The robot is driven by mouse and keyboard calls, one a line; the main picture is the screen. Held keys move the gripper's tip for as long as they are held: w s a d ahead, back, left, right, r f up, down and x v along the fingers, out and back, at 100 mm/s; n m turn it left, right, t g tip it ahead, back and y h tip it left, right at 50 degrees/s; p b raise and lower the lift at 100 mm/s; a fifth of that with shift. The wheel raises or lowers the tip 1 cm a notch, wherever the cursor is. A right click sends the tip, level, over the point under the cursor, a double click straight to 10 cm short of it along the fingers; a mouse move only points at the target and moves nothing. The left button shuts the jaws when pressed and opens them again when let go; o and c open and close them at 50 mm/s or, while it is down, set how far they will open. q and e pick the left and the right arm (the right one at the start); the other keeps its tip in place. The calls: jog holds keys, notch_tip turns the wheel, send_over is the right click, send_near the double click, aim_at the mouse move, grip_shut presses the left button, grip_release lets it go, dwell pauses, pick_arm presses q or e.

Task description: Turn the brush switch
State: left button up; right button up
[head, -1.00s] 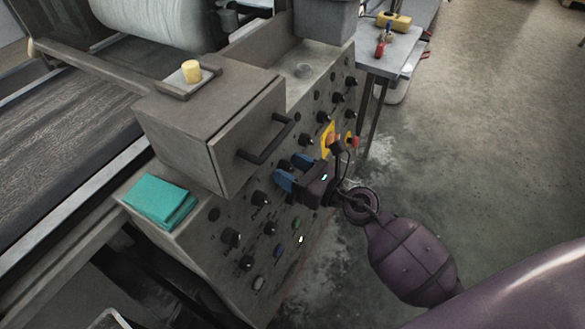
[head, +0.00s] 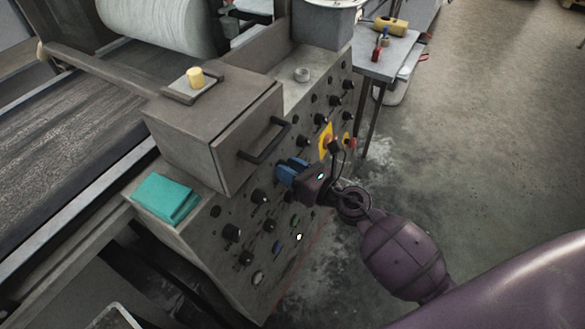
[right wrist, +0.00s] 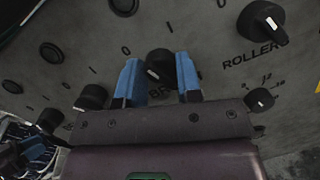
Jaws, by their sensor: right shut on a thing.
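The brush switch (right wrist: 160,62) is a black round knob with a white mark on the grey panel, above a partly hidden label starting "BR" in the right wrist view. My right gripper (right wrist: 160,80) has its two blue fingers on either side of this knob and is shut on it. In the head view my right gripper (head: 288,169) reaches the panel below the black handle, and its fingers hide the knob.
The sloped control panel (head: 225,255) carries several other black knobs, including the rollers knob (right wrist: 262,20). A box with a black handle (head: 265,143) juts out above my gripper. A yellow plate with a red button (head: 347,141) is close by. Teal cloths (head: 165,198) lie at the left.

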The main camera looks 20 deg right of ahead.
jog(key=m+p, duration=0.2)
jog(key=r+m+h+p, duration=0.1)
jog(key=p, duration=0.1)
jog(key=shift+w+r+m, duration=0.1)
jog(key=shift+m, duration=0.3)
jog(key=shift+m+p, duration=1)
jog(key=shift+p, duration=0.05)
jog(key=m+p, duration=0.1)
jog(key=m, duration=0.1)
jog(key=m+h+p, duration=0.1)
jog(key=p, duration=0.1)
jog(key=shift+f+m, duration=0.35)
jog(key=shift+m, duration=0.05)
jog(key=shift+f+m+p, duration=0.1)
jog(key=shift+m+p, duration=0.4)
jog(key=shift+p, duration=0.05)
pick_arm(q)
notch_tip(320, 180, up, 9)
jog(key=shift+s+a+t, duration=0.25)
jog(key=shift+s+t, duration=0.15)
pick_arm(e)
jog(key=shift+f+m, duration=0.1)
jog(key=shift+m, duration=0.2)
pick_arm(q)
jog(key=shift+w+r, duration=0.1)
jog(key=shift+w, duration=0.05)
pick_arm(e)
jog(key=o, duration=0.9)
jog(key=shift+o, duration=0.2)
